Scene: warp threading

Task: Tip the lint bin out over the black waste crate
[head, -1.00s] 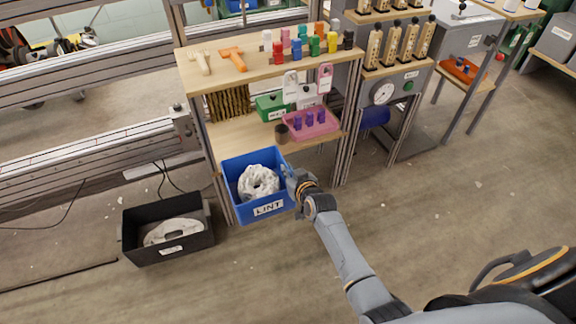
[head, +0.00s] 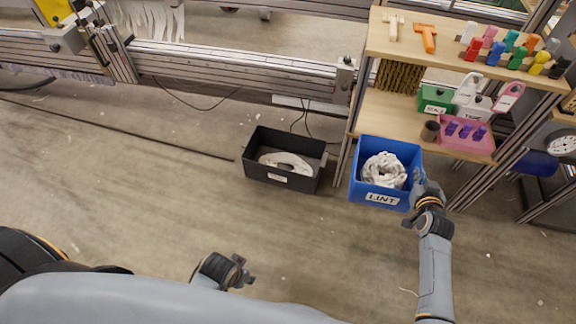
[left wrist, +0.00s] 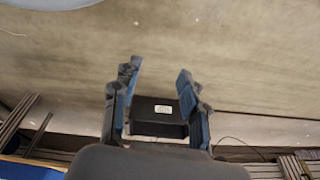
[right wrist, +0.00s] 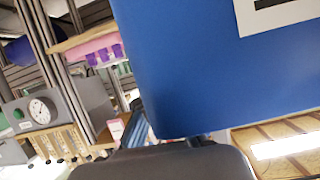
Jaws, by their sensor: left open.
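The blue lint bin (head: 378,197) is at the front of the shelf unit, upright, with pale fluffy lint (head: 383,170) inside. Its blue wall (right wrist: 215,75) fills much of the right wrist view. My right gripper (head: 419,182) is at the bin's right rim and looks shut on it; the wall hides part of the fingers. The black waste crate (head: 262,175) stands on the floor left of the bin, with a pale piece inside. It also shows in the left wrist view (left wrist: 158,130), beyond the spread fingers of my empty, open left gripper (left wrist: 157,76).
The wooden shelf unit (head: 390,112) stands behind the bin, holding a pink tray (head: 467,145), a green box (head: 434,98) and coloured spools. A long metal frame (head: 240,75) runs behind the crate. The floor in front of the crate is clear apart from small scraps.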

